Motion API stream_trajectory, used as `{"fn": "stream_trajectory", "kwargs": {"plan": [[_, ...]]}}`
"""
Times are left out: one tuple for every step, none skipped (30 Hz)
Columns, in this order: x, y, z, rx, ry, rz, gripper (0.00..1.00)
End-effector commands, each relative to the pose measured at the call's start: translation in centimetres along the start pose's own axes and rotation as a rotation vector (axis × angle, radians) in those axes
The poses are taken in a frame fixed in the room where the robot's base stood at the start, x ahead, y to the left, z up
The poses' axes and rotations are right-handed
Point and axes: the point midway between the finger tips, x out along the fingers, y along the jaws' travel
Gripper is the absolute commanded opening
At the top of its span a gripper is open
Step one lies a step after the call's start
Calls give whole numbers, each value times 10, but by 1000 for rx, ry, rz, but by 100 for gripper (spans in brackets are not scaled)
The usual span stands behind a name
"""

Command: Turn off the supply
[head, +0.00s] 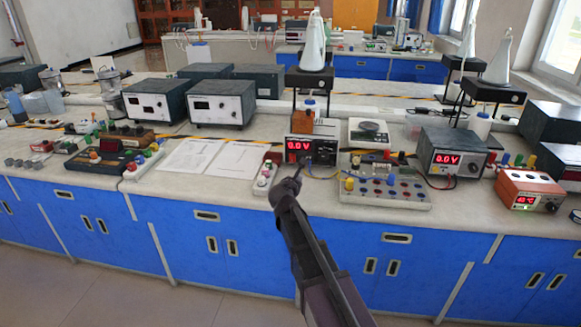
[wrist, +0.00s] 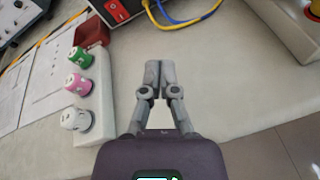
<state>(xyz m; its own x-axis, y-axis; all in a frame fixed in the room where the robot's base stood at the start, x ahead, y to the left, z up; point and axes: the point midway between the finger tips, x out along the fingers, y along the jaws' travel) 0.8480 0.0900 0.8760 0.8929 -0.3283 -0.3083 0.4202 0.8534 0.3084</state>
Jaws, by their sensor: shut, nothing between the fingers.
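A power supply (head: 312,149) with a dark front and a lit red display reading 0.0 V stands in the middle of the bench. Its lower front edge shows at the top of the wrist view, with a red switch (wrist: 112,4) on it. My gripper (head: 298,172) is shut and empty, just in front of this supply and apart from it. In the wrist view the fingertips (wrist: 160,66) are together over bare bench, below and right of the switch. A second supply (head: 450,152), also reading 0.0 V, stands to the right.
A terminal strip (wrist: 88,95) with green, pink and white knobs lies left of my gripper. Blue and yellow cables (wrist: 185,20) run from the supply toward a circuit board (head: 384,190) on the right. Papers (head: 208,157) lie left. An orange-red device (head: 530,187) stands far right.

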Motion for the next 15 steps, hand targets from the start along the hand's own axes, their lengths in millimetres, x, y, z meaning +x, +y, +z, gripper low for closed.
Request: {"fn": "stream_trajectory", "kwargs": {"plan": [[6, 10, -7, -65, -17, 28, 0], [7, 15, -8, -105, -28, 43, 0], [8, 22, -10, -154, -41, 62, 0], [9, 26, -11, -187, -50, 75, 0], [10, 31, -12, -218, -59, 87, 0], [10, 36, -13, -254, -69, 99, 0], [10, 39, -14, -276, -76, 108, 0], [11, 42, -14, -298, -82, 116, 0], [11, 45, -14, -319, -89, 123, 0], [11, 47, -15, -332, -93, 127, 0], [11, 48, -15, -343, -96, 131, 0], [11, 49, -15, -353, -99, 135, 0], [11, 50, -15, -358, -101, 136, 0], [11, 50, -15, -361, -102, 138, 0], [10, 51, -15, -363, -102, 138, 0]]}}
